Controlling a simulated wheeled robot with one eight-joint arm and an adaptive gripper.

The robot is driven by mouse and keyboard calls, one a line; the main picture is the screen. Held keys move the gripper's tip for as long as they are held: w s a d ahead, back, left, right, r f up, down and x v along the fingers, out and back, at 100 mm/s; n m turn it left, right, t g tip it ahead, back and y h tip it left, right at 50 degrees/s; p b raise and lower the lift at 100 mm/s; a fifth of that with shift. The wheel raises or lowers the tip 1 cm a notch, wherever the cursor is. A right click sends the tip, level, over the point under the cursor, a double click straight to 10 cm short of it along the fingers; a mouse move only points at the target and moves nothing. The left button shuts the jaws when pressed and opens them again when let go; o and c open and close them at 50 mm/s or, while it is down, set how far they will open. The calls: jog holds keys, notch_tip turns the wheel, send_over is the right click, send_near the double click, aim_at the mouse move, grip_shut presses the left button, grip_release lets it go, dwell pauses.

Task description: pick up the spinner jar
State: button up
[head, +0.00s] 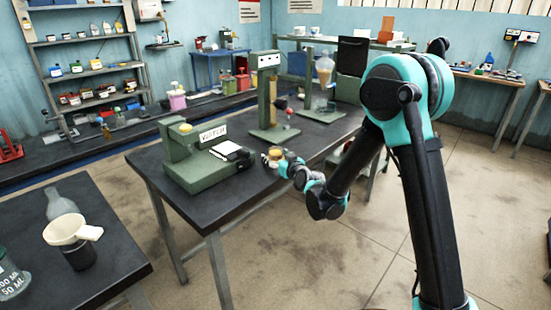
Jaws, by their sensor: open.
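My gripper (270,159) reaches over the right front edge of the middle dark-topped table (245,207). It is open, with its fingers close to a small amber-tan jar (276,153), possibly the spinner jar. The jar is tiny in this view and partly covered by the gripper. I cannot tell whether the fingers touch it or only stand around it. A clear vessel with beige contents (324,72) stands farther back on the same table, on a green-based stand.
A green device with a label (212,136) stands left of my gripper. A tall green column (268,92) stands behind it. A funnel (72,229) and glassware occupy the near left table (110,268). Shelves (92,70) line the left wall.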

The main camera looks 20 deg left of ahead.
jog(key=shift+w+a, duration=0.25)
jog(key=c, duration=1.1)
jog(key=shift+s, duration=0.1)
